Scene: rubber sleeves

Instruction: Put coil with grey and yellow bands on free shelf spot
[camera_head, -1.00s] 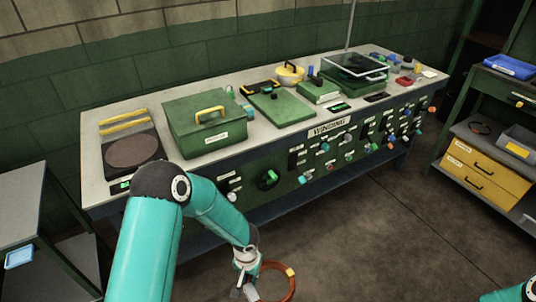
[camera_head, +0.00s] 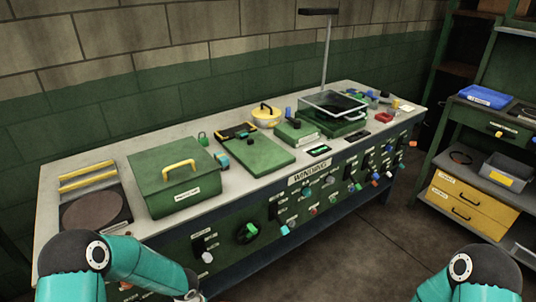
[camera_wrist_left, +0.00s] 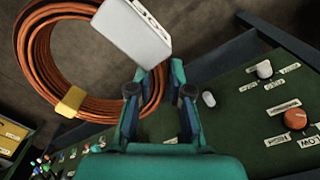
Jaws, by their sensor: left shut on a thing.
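The coil (camera_wrist_left: 32,62) is an orange-brown ring with a yellow band (camera_wrist_left: 70,102) and a pale grey block-like band (camera_wrist_left: 132,28). It shows at the upper left of the left wrist view, over the dark floor. My left gripper (camera_wrist_left: 160,90) is shut on the coil's near side, close to the grey band; the exact contact is partly hidden. In the head view the coil and left gripper are below the picture. My right gripper is out of view; only that arm's elbow shows. A shelf unit (camera_head: 480,163) stands at the right.
A cluttered winding bench (camera_head: 150,138) with protruding knobs runs along the wall. Open floor (camera_head: 385,225) lies between bench and shelves.

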